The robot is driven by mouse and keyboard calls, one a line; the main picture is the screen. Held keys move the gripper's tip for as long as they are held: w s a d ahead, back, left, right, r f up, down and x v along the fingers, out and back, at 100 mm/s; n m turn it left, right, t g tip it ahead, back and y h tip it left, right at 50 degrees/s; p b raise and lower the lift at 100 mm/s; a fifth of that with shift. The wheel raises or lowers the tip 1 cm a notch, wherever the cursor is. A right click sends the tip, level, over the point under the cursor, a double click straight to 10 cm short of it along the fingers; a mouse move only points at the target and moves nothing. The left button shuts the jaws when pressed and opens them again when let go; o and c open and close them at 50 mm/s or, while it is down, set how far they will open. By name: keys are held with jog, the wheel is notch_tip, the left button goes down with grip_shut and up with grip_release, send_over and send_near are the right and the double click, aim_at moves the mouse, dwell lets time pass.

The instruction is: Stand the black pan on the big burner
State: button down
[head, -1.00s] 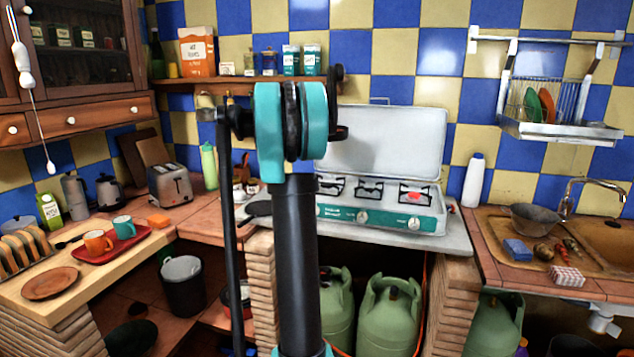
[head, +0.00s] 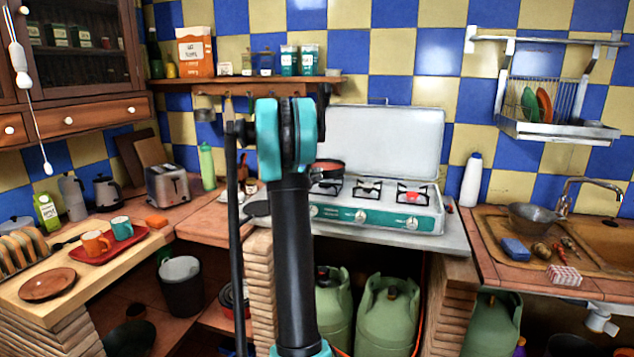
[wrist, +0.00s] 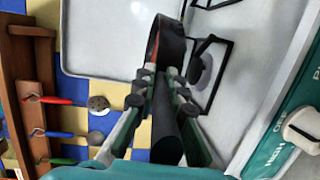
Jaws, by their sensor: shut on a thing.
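The black pan (head: 328,166) shows at the left part of the stove (head: 376,213) in the head view, with a reddish-brown edge. It appears raised above the left burner (head: 326,187). In the wrist view my gripper (wrist: 160,82) is shut on the handle of the black pan (wrist: 172,40), and the pan body lies beyond the fingertips. A burner with its black grate (wrist: 205,65) is just right of the pan. My arm hides the gripper in the head view. Which burner is the big one, I cannot tell.
The raised white stove lid (head: 388,140) stands behind the burners. A wooden shelf (head: 250,80) with jars is above left. Utensils with coloured handles (wrist: 45,100) hang left in the wrist view. A white bottle (head: 472,180) stands right of the stove.

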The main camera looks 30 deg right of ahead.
jog(key=shift+f, duration=1.6)
jog(key=c, duration=1.6)
grip_release()
